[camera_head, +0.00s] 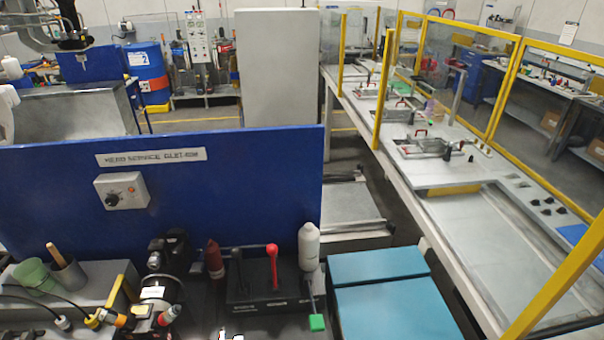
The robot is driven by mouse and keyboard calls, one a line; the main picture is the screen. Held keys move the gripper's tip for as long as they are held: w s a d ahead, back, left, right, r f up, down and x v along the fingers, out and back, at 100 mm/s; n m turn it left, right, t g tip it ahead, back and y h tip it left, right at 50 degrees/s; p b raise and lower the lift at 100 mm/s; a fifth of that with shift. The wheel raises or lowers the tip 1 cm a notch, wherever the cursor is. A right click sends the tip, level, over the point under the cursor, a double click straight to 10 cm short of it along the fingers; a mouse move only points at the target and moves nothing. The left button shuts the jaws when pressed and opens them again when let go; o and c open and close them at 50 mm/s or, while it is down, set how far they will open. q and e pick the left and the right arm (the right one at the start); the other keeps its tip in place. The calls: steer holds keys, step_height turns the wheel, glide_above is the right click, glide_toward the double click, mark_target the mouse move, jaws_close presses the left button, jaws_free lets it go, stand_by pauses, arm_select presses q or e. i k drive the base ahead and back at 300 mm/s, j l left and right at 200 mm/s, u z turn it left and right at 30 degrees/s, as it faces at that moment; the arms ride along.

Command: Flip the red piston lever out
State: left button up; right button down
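The red lever (272,264) has a round red knob and stands roughly upright on a black lever box (262,299) at the bottom middle of the head view. A black lever (237,266) stands beside it on the left of the same box. A lever with a green block-shaped end (317,322) hangs at the box's right side, pointing down toward the front. Neither of my grippers shows clearly. A small white fragment at the bottom edge cannot be identified.
A white bottle (309,246) stands close right of the red lever, and a dark red bottle (214,259) stands to its left. A blue panel (240,190) rises behind. A teal-topped box (390,290) is to the right. Pump parts and a green cup (33,274) crowd the left.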

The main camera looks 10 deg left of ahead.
mark_target(272, 249)
steer(key=i+j+z, duration=0.15)
steer(key=i+z, duration=0.2)
steer(key=i+j+z, duration=0.25)
steer(key=z, duration=0.15)
steer(key=i+j+z, duration=0.45)
steer(key=j+z, duration=0.3)
steer(key=i+j+z, duration=0.15)
steer(key=j+z, duration=0.6)
steer(key=j, duration=0.15)
steer(key=j+z, duration=0.35)
steer(key=j, duration=0.15)
steer(key=j+z, duration=0.75)
steer(key=k+j+z, duration=0.15)
steer(key=j+z, duration=0.15)
steer(key=j, duration=0.2)
steer(key=k+j+z, duration=0.15)
steer(key=j+z, duration=0.2)
steer(key=k+j+z, duration=0.2)
steer(key=j+z, duration=0.15)
steer(key=k+j+z, duration=0.5)
steer(key=z, duration=0.15)
steer(key=j, duration=0.1)
